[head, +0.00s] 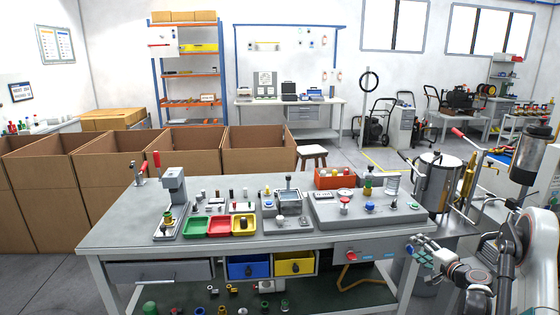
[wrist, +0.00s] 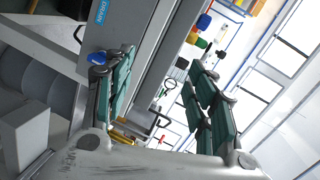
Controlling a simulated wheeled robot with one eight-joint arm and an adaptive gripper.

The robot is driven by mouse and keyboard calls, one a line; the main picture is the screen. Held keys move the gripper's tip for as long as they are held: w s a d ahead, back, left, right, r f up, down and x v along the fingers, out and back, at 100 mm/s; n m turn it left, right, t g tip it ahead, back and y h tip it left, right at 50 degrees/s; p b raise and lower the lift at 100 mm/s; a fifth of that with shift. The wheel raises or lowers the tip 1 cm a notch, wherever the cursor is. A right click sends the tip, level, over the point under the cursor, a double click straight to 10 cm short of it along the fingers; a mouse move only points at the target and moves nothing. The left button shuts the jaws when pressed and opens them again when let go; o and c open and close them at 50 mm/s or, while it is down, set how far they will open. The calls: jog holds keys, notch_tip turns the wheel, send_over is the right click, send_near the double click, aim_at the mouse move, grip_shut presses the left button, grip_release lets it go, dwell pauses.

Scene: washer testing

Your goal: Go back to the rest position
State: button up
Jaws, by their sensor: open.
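My gripper (head: 416,250) hangs at the right in the head view, just off the front right corner of the workbench (head: 130,225). Its fingers point left, towards the bench. In the wrist view my gripper (wrist: 165,85) has its two teal-padded fingers spread wide, with nothing between them. A grey panel with a blue "DRAIN" label (wrist: 101,12) lies close beyond the left finger. A blue knob (wrist: 97,57) shows right beside that finger; I cannot tell whether they touch.
On the bench stand a grey press (head: 175,190), red, green and yellow trays (head: 219,226) and a test fixture (head: 325,210). A metal drum (head: 437,180) stands behind my gripper. Open cardboard boxes (head: 190,150) line the left. Floor behind the bench is partly clear.

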jog(key=s+a+r+n+g+y, duration=0.1)
jog(key=s+a+r+n+g, duration=0.15)
jog(key=a+r, duration=0.9)
jog(key=s+a+r+n+g, duration=0.2)
jog(key=s+a+r+n, duration=0.15)
jog(key=a+r, duration=0.75)
jog(key=s+a+r+n+g, duration=0.1)
jog(key=s+a+r+n, duration=0.25)
jog(key=s+a, duration=0.8)
jog(key=s+f+n+g+h, duration=0.1)
jog(key=s+f+n+h, duration=0.1)
jog(key=s, duration=1.1)
jog(key=s+d+f+n+g+h, duration=0.1)
jog(key=s+f, duration=0.3)
jog(key=s, duration=0.9)
jog(key=shift+f+n+g+h, duration=0.2)
jog(key=shift+n+g+h, duration=0.15)
jog(key=shift+n+h, duration=0.2)
